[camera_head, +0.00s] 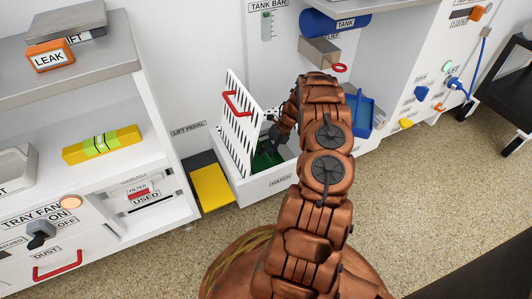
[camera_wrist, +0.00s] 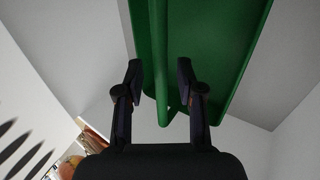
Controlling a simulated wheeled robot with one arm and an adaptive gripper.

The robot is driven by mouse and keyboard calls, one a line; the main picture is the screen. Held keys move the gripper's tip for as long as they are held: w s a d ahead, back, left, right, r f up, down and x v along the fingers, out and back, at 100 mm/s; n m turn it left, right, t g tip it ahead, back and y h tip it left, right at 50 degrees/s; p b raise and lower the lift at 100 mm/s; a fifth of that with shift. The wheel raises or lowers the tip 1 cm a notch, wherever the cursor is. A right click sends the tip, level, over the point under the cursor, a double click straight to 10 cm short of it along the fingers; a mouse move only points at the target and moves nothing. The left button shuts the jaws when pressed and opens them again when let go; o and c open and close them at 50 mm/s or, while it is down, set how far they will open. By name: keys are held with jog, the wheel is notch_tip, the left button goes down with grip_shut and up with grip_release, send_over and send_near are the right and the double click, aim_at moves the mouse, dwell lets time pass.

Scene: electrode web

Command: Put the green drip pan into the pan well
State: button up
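The green drip pan (camera_head: 266,158) is low inside an open white box (camera_head: 272,184) in the head view, partly hidden by my arm. In the wrist view the pan (camera_wrist: 225,45) fills the upper middle, with a narrow green grip or rib (camera_wrist: 160,60) running down its centre. My gripper (camera_wrist: 161,80) has one finger on each side of this rib, with gaps visible, so it looks open around it. In the head view my gripper (camera_head: 277,134) reaches down into the box, its fingers small and dark. I cannot tell which opening is the pan well.
A slatted white lid (camera_head: 238,124) with a red handle stands raised at the box's left. A yellow pedal (camera_head: 211,187) is left of the box. A blue bin (camera_head: 359,115) stands behind my arm on the right. A shelf unit (camera_head: 75,85) is at left.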

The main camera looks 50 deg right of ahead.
jog(key=p+v, duration=0.2)
jog(key=v, duration=0.4)
jog(key=shift+d+r, duration=0.15)
jog(key=shift+r, duration=0.1)
